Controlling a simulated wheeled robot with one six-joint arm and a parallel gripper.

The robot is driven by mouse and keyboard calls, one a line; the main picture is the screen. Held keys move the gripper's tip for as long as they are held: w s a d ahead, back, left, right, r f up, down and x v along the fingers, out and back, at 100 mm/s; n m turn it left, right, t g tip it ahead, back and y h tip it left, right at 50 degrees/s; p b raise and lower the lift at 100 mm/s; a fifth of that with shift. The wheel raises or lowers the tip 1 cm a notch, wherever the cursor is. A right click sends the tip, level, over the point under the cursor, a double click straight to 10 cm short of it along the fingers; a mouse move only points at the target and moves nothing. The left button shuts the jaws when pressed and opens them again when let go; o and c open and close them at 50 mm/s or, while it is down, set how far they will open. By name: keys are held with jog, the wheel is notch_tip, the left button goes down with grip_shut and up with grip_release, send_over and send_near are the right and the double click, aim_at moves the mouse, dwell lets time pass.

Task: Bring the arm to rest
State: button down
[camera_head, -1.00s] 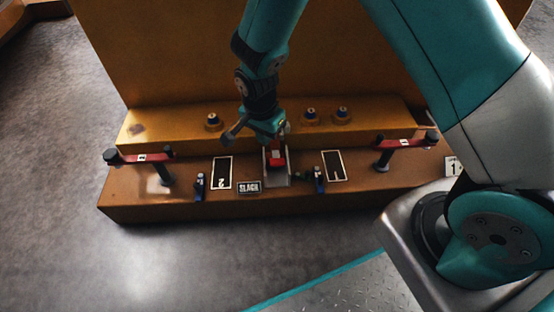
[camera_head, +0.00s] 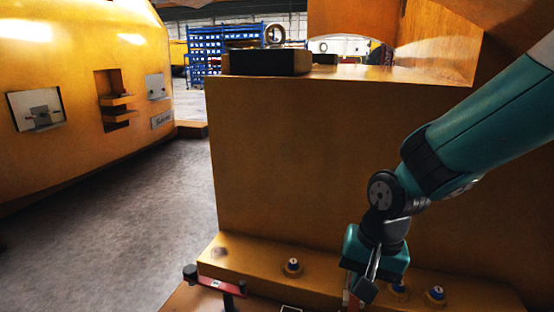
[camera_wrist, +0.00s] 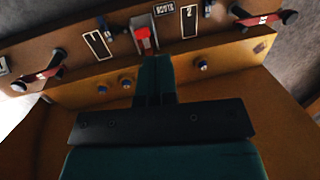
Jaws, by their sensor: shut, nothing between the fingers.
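My gripper (camera_head: 362,284) hangs at the lower right of the head view, in front of the orange casting's lower step (camera_head: 262,258). Its fingertips are partly cut off or hidden there. In the wrist view my gripper (camera_wrist: 157,62) shows as two dark teal fingers side by side, shut and empty. Beyond the tips in that view is a red block (camera_wrist: 143,38) in a metal slotted holder on the brown ledge. The fingers appear apart from it, though the exact gap cannot be told. My arm slopes down from the right edge of the head view.
Black panels marked 1 (camera_wrist: 98,45) and 2 (camera_wrist: 189,22) flank the holder. Round studs (camera_head: 292,267) line the step. Open floor (camera_head: 150,215) lies left.

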jog(key=s+r+n+y, duration=0.2)
jog(key=s+r+n, duration=0.85)
jog(key=s, duration=0.45)
notch_tip(320, 180, up, 36)
jog(key=p, duration=3.5)
jog(key=shift+d+p, duration=0.2)
jog(key=shift+p, duration=0.15)
